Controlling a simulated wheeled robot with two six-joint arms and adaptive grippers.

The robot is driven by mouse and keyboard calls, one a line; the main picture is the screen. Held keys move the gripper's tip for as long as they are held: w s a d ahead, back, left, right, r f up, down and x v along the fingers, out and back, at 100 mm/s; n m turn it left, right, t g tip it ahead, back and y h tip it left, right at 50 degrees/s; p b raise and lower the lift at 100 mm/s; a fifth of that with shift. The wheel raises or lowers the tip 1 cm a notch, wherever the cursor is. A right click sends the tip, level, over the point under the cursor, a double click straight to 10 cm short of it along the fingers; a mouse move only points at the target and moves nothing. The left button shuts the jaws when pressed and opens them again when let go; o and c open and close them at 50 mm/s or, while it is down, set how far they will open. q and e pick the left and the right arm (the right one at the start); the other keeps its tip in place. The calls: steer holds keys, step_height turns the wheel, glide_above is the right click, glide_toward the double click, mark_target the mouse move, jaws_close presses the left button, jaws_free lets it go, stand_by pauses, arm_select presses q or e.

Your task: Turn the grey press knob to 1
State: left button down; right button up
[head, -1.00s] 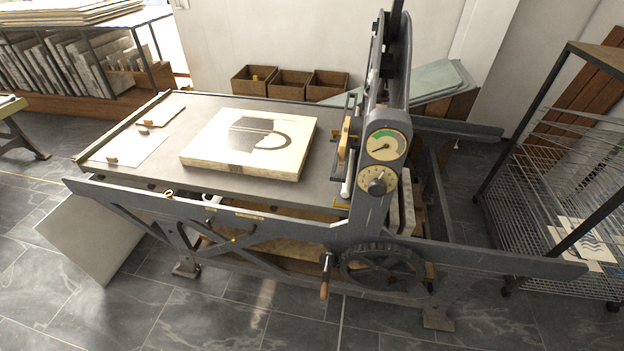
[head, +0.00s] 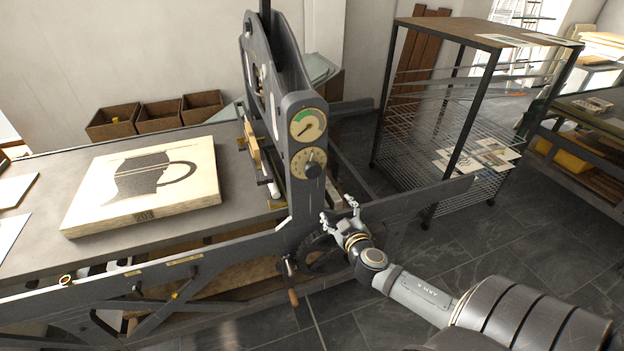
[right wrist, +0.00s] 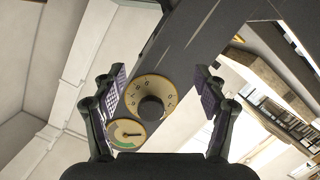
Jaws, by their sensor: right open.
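The grey press knob (head: 313,171) sits at the centre of a round, cream numbered dial (head: 299,160) on the press's dark upright. In the right wrist view the knob (right wrist: 151,108) is dark and round, on the dial (right wrist: 163,82), and appears between my two fingers. My right gripper (head: 339,209) is open and empty, below and to the right of the knob in the head view. It also shows open in the right wrist view (right wrist: 161,88), apart from the knob. The number the knob points to is too small to tell. My left gripper is not in view.
A gauge with a green band (head: 307,125) sits just above the dial. A handwheel (head: 322,252) and crank handle (head: 293,297) are low on the press. A stone block (head: 140,215) lies on the press bed. A wire drying rack (head: 470,110) stands to the right.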

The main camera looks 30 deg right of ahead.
mark_target(315, 173)
steer(key=a+r+t, duration=0.2)
steer(key=a+r, duration=0.2)
steer(key=r, duration=0.5)
steer(key=p+x, duration=0.2)
steer(key=x, duration=0.8)
steer(key=shift+a+p, duration=0.2)
steer(key=shift+p, duration=0.2)
steer(key=shift+w+t+y, duration=0.3)
steer(key=shift+y, duration=0.1)
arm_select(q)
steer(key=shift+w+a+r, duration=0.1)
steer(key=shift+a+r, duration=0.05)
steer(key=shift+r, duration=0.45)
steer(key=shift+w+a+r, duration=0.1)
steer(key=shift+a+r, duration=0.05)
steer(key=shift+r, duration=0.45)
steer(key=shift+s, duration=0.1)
arm_select(e)
steer(key=shift+f, duration=0.1)
steer(key=c, duration=1.2)
steer(key=shift+n, duration=0.4)
